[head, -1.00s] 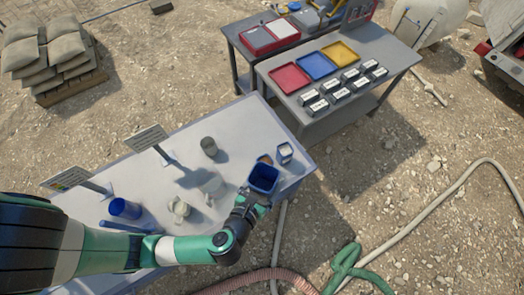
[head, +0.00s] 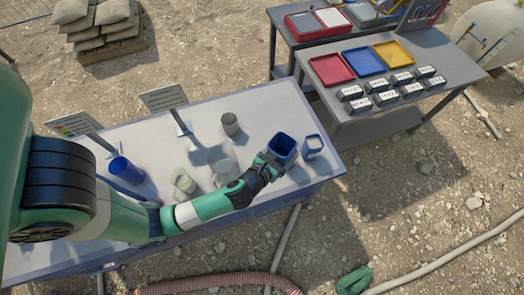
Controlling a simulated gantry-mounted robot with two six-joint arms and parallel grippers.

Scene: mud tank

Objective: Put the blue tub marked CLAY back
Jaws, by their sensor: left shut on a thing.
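A square, open-topped dark blue tub (head: 284,146) is at the right part of the grey table (head: 225,108). My left gripper (head: 271,163) is shut on its near left side. No marking can be read on the tub, and I cannot tell whether its base touches the table. A smaller blue and white container (head: 313,146) stands just right of it. My right gripper is not in view.
A grey cup (head: 230,124), pale containers (head: 184,181) and a blue cylinder (head: 127,170) stand left of the tub. Two signs rise at the table's back left. A second table (head: 432,60) holds coloured trays and several dark labelled blocks.

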